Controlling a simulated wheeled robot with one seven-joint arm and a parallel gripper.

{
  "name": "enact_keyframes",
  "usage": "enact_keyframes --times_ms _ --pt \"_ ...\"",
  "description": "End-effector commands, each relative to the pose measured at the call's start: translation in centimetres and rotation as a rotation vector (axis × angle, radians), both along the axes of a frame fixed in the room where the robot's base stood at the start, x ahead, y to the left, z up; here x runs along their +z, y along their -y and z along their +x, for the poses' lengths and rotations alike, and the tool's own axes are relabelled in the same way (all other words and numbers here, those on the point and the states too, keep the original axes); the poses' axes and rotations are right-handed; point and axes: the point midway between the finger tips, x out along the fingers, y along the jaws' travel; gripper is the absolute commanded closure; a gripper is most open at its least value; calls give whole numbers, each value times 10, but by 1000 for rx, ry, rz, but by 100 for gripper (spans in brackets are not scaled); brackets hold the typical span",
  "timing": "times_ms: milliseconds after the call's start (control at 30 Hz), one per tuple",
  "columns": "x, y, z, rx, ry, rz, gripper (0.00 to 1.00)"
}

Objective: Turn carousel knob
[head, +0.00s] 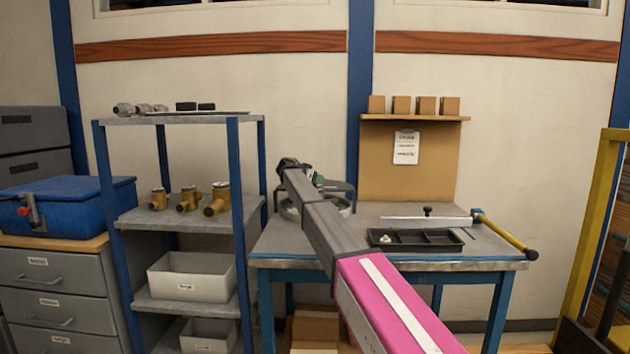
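The carousel (345,208) is a round, pale-rimmed fixture with a dark frame over it, at the left end of the blue-legged bench. My arm crosses in front of it and hides much of it. A small green part (320,180) shows beside the arm's end; I cannot tell whether it is the knob. My gripper (288,166) is at the far end of the arm, above and in front of the carousel in the picture. Its fingers are too small and hidden to tell whether they are open, or whether they touch anything.
On the bench (480,262) are a black divided tray (452,239), a metal bar with a small black knob (427,211) and a yellow-handled tool (508,236). A shelf rack (237,180) with brass fittings stands close left. A yellow frame (598,210) stands at right.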

Motion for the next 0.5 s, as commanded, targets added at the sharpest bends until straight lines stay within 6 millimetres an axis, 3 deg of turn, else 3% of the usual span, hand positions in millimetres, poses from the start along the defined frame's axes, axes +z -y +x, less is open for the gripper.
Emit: enact_keyframes --times_ms 500 --pt "0 1 -3 147 1 1 73"
